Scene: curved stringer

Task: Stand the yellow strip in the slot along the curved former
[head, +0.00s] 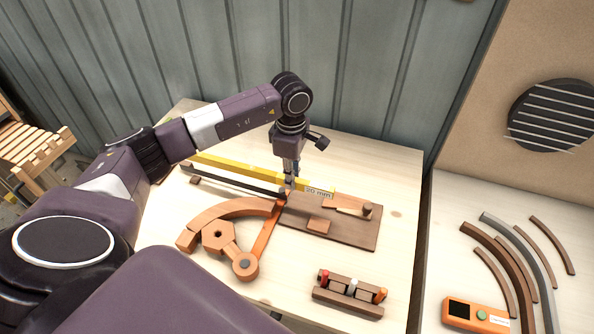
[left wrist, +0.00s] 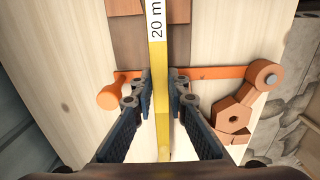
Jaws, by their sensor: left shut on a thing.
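The yellow strip (head: 235,170), long and straight with a white "20 mm" label at its right end, lies across the back of the pale table. My left gripper (head: 290,182) points down and is shut on it near the labelled end. In the left wrist view the strip (left wrist: 162,135) runs between the two fingers of the gripper (left wrist: 161,95). An orange-brown curved piece (head: 228,208), apparently the former, lies in front of the strip with a hexagonal part and an orange pivoting arm (head: 262,238). I cannot make out the slot. My right gripper is not in view.
A brown board (head: 355,232) with small wooden pieces lies right of the curved piece. A dark bar (head: 230,184) runs close in front of the strip. A small rack (head: 347,297) stands at the front. Several curved strips (head: 515,262) and an orange device (head: 475,315) lie on the right-hand surface.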

